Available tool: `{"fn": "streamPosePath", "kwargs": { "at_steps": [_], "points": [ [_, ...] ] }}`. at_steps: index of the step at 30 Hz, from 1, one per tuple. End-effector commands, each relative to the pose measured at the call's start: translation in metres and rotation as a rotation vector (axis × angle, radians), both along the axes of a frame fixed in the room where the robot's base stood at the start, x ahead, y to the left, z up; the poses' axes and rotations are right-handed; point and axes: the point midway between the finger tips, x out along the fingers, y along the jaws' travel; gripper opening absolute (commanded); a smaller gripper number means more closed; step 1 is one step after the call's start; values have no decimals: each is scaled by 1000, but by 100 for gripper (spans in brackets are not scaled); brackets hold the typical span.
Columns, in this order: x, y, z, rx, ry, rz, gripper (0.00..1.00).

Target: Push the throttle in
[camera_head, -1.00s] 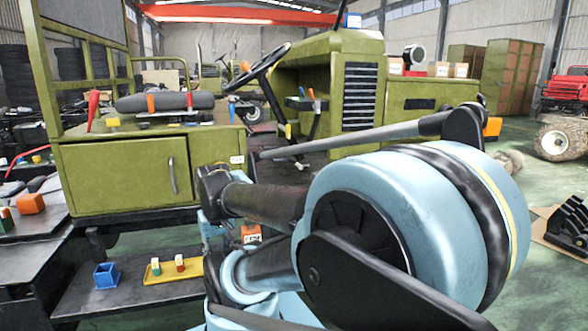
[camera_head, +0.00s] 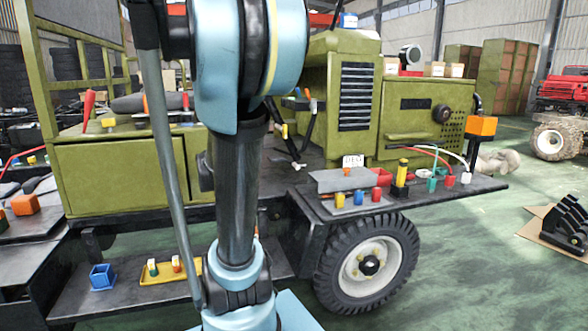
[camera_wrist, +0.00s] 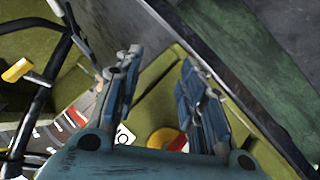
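My gripper (camera_wrist: 160,62) is open in the wrist view, with its two blue-grey fingers apart and nothing between the tips. Beyond it are an olive-green panel edge and a dark grey surface. A red-and-yellow knob (camera_wrist: 165,141) shows low between the fingers. A yellow knob on a black lever (camera_wrist: 16,70) is at the left. I cannot tell which control is the throttle. In the head view, a yellow-tipped lever (camera_head: 284,131) and an orange knob (camera_head: 307,93) show in the cab. My arm hides my gripper and most of the steering wheel there.
The olive-green vehicle (camera_head: 345,95) fills the middle. Its black side shelf (camera_head: 460,189) holds several coloured parts above the wheel (camera_head: 368,265). A blue bin (camera_head: 103,277) and a yellow tray (camera_head: 150,280) stand on the lower step.

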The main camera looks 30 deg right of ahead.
Motion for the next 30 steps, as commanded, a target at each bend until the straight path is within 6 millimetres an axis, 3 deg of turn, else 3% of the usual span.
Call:
{"fn": "streamPosePath", "kwargs": {
  "at_steps": [6, 15, 21, 30],
  "points": [
    [13, -62, 1, -249, 11, -32, 37],
    [15, -127, 7, -574, 66, -51, 37],
    [12, -150, 9, -723, 108, -51, 37],
    [14, -163, 10, -782, 128, -49, 37]
  ]
}}
